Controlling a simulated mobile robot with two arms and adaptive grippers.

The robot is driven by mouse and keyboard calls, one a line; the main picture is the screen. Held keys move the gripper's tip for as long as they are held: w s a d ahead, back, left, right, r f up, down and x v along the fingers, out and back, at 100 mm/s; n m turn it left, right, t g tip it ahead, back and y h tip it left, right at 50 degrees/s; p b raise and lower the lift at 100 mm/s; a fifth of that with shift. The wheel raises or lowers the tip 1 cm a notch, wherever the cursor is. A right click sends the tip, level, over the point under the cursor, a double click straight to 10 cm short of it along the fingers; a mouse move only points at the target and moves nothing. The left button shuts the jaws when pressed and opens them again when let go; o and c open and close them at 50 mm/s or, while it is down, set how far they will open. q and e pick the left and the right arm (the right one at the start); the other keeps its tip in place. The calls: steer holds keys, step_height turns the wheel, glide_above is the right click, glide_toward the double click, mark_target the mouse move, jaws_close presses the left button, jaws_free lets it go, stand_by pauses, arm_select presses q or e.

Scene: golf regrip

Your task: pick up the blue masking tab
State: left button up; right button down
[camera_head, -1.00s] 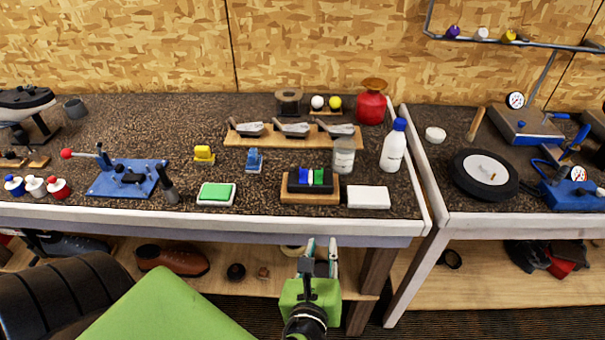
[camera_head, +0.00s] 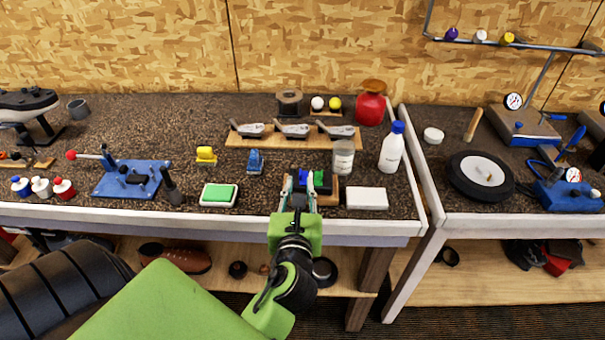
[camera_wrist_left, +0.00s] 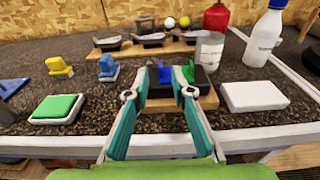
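The blue masking tab (camera_wrist_left: 165,75) stands in a black block on a wooden base (camera_wrist_left: 180,104). In the head view the blue tab (camera_head: 306,179) is partly hidden by my gripper. A green tab (camera_wrist_left: 188,72) stands just to its right; the white piece between them seen earlier is hard to make out now. My left gripper (camera_head: 300,190) is open at the front of the block. In the left wrist view its teal fingers (camera_wrist_left: 163,84) stand either side of the blue tab, with no visible contact; the right finger is close to the green tab. My right gripper is not in view.
A white box (camera_head: 367,198) lies right of the block, with a glass jar (camera_head: 343,158) and a white bottle (camera_head: 392,148) behind it. Club heads on a wooden rack (camera_head: 250,141) stand behind. A green pad (camera_head: 219,194) lies to the left.

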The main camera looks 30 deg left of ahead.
mark_target(301, 171)
arm_select(q)
steer(key=x, duration=0.4)
steer(key=shift+p, duration=0.3)
steer(key=shift+s+d, duration=0.1)
jaws_close()
steer(key=shift+r, duration=0.15)
